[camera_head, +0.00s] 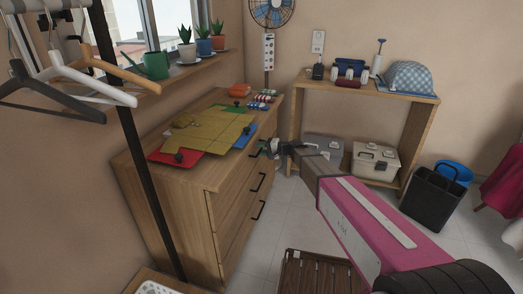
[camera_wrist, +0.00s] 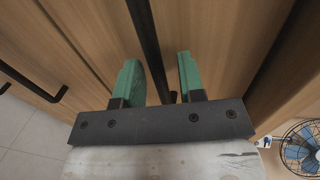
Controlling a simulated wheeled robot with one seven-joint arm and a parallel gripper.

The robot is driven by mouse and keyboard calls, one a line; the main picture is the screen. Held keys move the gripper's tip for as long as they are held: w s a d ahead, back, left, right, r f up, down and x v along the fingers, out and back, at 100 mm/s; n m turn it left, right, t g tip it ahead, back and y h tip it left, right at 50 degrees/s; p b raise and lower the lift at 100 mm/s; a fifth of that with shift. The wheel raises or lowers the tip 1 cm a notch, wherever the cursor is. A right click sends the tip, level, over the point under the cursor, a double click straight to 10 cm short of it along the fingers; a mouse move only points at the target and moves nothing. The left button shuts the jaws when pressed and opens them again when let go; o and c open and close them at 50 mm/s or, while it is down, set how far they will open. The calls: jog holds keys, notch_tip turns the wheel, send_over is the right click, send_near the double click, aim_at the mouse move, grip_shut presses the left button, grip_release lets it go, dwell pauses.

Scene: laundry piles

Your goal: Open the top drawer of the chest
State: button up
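The wooden chest of drawers (camera_head: 190,170) stands at the left in the head view. My gripper (camera_head: 270,148) is at its upper front, by the top drawer (camera_head: 235,172). In the wrist view, my two green fingers (camera_wrist: 158,65) are apart, with a black bar handle (camera_wrist: 146,35) running between them. Gaps show beside the bar, so the fingers do not look closed on it. The top drawer looks shut. My gripper partly hides its handle in the head view.
Two lower handles (camera_head: 257,182) show on the chest front. Cloth and small items (camera_head: 205,132) lie on its top. A wooden crate (camera_head: 318,272) is on the floor in front. A shelf table (camera_head: 345,91) stands behind, with a black bin (camera_head: 432,200) at right.

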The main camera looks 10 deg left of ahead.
grip_shut()
jog(key=shift+d, duration=0.15)
jog(key=f+v, duration=0.2)
jog(key=v, duration=1.2)
jog(key=d+f+v, duration=0.1)
jog(key=f+v, duration=0.2)
jog(key=v, duration=1.1)
jog(key=shift+f, duration=0.15)
jog(key=shift+s, duration=0.1)
grip_release()
jog(key=shift+d, duration=0.15)
